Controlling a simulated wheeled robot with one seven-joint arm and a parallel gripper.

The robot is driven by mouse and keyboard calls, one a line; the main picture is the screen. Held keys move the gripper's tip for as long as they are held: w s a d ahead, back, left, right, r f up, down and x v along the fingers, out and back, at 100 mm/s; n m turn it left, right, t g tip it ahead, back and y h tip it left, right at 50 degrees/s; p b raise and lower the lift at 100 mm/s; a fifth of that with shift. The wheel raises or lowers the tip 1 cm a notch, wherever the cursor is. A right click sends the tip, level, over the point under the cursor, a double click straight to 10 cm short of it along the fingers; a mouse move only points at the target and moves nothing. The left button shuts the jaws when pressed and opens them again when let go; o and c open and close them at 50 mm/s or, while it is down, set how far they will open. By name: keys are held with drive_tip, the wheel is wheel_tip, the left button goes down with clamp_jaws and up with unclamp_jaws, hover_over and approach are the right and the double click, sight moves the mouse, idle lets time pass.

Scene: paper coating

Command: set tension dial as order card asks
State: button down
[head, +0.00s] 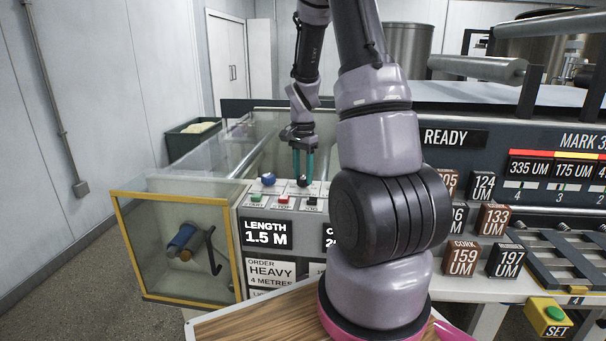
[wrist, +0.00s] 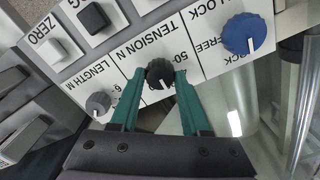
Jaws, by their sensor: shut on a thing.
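The black tension dial (wrist: 160,72) sits on the white panel under the label TENSION N. My gripper (wrist: 161,82) is shut on it, with one teal finger on either side. The dial's white mark points toward the bottom of the wrist picture. A "50" shows beside it; the fingers hide most of the scale. In the head view my gripper (head: 304,178) points down at the panel. A display (head: 265,235) reads LENGTH 1.5 M.
A blue lock knob (wrist: 240,36) and a grey length knob (wrist: 98,103) flank the dial. ZERO (wrist: 48,46) and black (wrist: 93,17) buttons are close by. A glass-walled box (head: 180,245) with a crank stands left. My arm hides the display to the right of LENGTH.

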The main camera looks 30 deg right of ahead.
drive_tip(key=n, duration=0.4)
drive_tip(key=shift+n, duration=2.3)
drive_tip(key=shift+c, duration=1.9)
unclamp_jaws()
drive_tip(key=shift+r, duration=0.15)
